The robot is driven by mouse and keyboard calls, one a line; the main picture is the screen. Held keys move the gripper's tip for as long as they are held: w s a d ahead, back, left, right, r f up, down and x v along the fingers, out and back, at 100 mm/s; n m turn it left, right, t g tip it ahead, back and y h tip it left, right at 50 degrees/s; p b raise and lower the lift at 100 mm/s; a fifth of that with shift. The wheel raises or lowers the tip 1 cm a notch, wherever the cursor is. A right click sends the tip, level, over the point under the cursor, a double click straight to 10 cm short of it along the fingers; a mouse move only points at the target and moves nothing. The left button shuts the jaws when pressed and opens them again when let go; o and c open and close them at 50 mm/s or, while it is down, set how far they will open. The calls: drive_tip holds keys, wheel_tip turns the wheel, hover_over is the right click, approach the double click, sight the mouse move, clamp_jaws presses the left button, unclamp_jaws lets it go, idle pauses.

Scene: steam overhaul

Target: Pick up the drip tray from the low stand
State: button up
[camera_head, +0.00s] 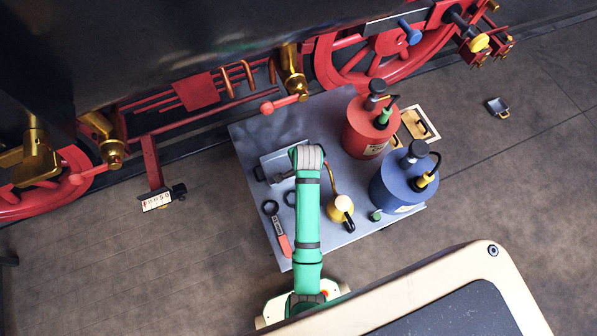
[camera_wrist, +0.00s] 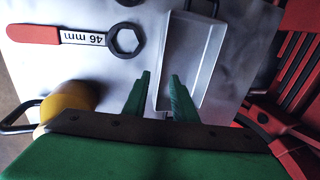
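The drip tray is a shallow light-grey rectangular tray (camera_wrist: 187,62) lying on the low grey stand (camera_head: 252,137). In the wrist view it runs away from my gripper, with a dark handle at its far end. In the head view the tray (camera_head: 270,162) is partly covered by my green arm. My gripper (camera_wrist: 160,80) is open, its two green fingers apart at the tray's near end. The right finger overlaps the tray in the picture. A dark bit, perhaps the near handle, shows between the fingers. I cannot tell whether they touch it.
A red-handled 46 mm wrench (camera_wrist: 75,35) and a yellow oiler (camera_head: 340,208) lie close by on the stand. A red can (camera_head: 368,130) and a blue can (camera_head: 396,187) stand at its right. Red locomotive wheels (camera_head: 375,55) rise behind. A small pan (camera_head: 497,107) is on the floor.

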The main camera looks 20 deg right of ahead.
drive_tip(key=shift+x, duration=3.9)
drive_tip(key=shift+c, duration=0.3)
clamp_jaws()
drive_tip(key=shift+r, duration=0.1)
